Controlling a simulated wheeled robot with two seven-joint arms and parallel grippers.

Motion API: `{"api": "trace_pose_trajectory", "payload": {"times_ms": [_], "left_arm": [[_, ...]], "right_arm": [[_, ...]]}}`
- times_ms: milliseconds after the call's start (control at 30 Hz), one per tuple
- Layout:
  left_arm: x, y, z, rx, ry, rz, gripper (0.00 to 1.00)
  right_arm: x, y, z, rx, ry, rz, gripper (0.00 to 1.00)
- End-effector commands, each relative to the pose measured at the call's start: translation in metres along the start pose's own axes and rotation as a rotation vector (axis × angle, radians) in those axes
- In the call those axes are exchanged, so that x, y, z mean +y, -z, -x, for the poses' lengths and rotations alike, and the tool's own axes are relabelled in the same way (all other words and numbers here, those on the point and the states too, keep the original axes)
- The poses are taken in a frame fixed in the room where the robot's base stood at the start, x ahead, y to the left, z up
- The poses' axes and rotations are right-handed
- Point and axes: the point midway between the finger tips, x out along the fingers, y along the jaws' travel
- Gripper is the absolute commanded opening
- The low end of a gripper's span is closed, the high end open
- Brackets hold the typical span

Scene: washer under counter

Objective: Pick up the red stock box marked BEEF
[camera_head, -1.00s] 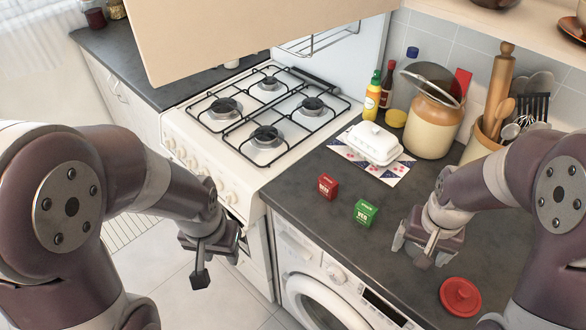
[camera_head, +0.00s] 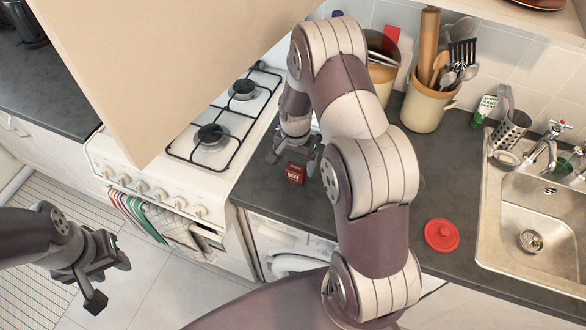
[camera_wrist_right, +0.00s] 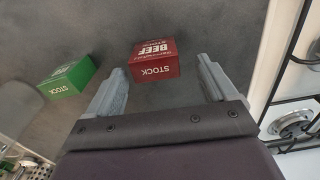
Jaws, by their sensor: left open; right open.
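The red stock box marked BEEF (camera_head: 294,174) stands on the dark counter near the front edge by the stove. In the right wrist view the red box (camera_wrist_right: 155,60) shows between and slightly past the tips of my right gripper (camera_wrist_right: 160,66), with a gap on each side. My right gripper (camera_head: 292,160) is open, low at the box in the head view. The green stock box (camera_wrist_right: 67,79) stands to the left in the wrist view; my right arm hides it in the head view. My left gripper (camera_head: 98,281) is open and empty over the floor.
The stove (camera_head: 168,176) adjoins the counter (camera_head: 465,190) on the left. A red lid (camera_head: 441,235) lies on the counter, with the sink (camera_head: 520,215) further right. A utensil crock (camera_head: 425,108) stands at the back. A beige panel (camera_head: 160,60) hides part of the stove.

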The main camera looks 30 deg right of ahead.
Motion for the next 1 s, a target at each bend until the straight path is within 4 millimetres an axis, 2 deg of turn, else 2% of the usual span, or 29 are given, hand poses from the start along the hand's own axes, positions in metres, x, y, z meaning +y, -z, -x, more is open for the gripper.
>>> {"api": "trace_pose_trajectory", "payload": {"times_ms": [33,67,200,433,600,1000], "left_arm": [[0.0,0.002,0.012,0.001,0.0,0.0,0.43],[0.0,0.002,0.015,0.001,0.0,0.0,0.43],[0.0,0.002,0.016,0.001,0.0,0.0,0.43],[0.0,0.002,0.015,0.001,0.0,0.0,0.43],[0.0,0.002,0.015,0.001,0.0,0.0,0.43],[0.0,0.002,0.011,0.001,0.0,0.0,0.43]], "right_arm": [[0.003,-0.001,-0.004,-0.005,-0.004,-0.001,0.85],[0.004,-0.001,-0.01,-0.006,-0.005,-0.001,0.85],[0.003,0.0,-0.032,-0.002,-0.001,0.0,0.85],[0.002,0.0,-0.035,0.0,0.0,0.001,0.85],[0.002,0.0,-0.035,0.0,0.0,0.001,0.3],[0.002,0.001,-0.029,0.001,0.001,0.001,0.27]]}}
